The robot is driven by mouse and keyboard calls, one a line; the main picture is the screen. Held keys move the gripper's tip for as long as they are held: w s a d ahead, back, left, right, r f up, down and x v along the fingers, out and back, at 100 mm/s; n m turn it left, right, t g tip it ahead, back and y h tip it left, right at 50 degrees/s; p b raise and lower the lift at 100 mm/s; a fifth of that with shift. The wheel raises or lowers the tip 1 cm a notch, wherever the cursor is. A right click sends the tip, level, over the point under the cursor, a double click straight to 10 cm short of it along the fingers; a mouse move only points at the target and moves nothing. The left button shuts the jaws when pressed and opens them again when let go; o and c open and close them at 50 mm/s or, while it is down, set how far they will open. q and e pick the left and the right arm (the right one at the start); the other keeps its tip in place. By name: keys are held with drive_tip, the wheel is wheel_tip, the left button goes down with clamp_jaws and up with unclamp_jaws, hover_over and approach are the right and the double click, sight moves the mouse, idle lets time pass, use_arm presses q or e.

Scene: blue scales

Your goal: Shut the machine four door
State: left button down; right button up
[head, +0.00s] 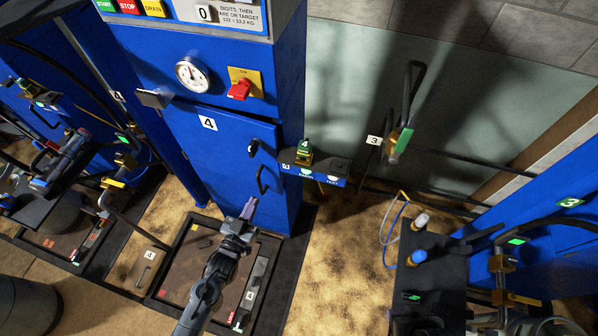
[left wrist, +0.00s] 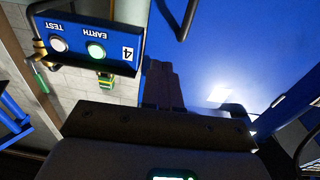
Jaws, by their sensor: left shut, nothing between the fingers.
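Machine four's blue door (head: 222,150), marked 4, is on the front of the blue cabinet, below the gauge. It has a dark pull handle (head: 262,180) and a small latch (head: 253,148) near its right edge. A dark line runs along its top edge; I cannot tell whether it stands slightly ajar. My left gripper (head: 249,208) is shut and empty in front of the door's lower right part, below the handle. I cannot tell if it touches. In the left wrist view the blue door (left wrist: 225,50) fills the right side, with a dark shape before it. My right gripper is not in view.
A control box with EARTH and TEST buttons (head: 314,173) juts out right of the door. A red switch (head: 239,90) and gauge (head: 192,75) are above. A floor tray (head: 190,255) lies below.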

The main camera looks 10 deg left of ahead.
use_arm(q)
drive_tip(key=s, duration=0.2)
drive_tip(key=b, duration=0.1)
approach(272, 169)
drive_tip(key=shift+g, duration=0.3)
drive_tip(key=w, duration=0.4)
drive_tip(key=w+d, duration=0.1)
drive_tip(key=w, duration=0.1)
drive_tip(key=shift+w+r, duration=0.4)
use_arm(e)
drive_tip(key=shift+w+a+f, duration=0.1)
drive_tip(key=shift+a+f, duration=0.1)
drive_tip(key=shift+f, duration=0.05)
